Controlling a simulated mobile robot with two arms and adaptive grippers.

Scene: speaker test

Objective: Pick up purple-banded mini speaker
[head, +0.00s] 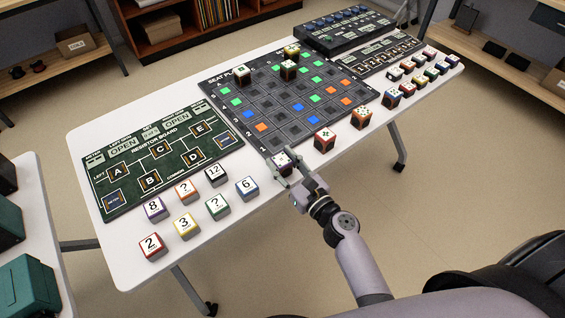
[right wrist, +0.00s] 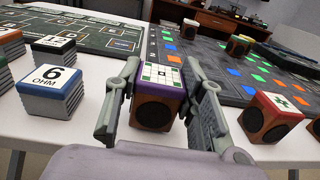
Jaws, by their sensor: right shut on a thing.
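The purple-banded mini speaker (head: 282,160) is a small wooden cube with a white patterned top, near the front edge of the table by the seat board's near corner. In the right wrist view the speaker (right wrist: 158,100) stands upright between the two fingers, its dark round cone facing me. My right gripper (head: 291,174) is shut on it, one finger on each side; the gripper also shows in the right wrist view (right wrist: 160,88). I cannot tell whether its base touches the table. My left gripper is not in view.
The seat board (head: 240,118) holds several other speakers. A red-banded speaker (head: 324,139) and an orange-banded one (head: 361,116) stand to the right. The green resistor board (head: 109,192) and several numbered blocks, such as a blue-banded one (head: 247,188), are to the left.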

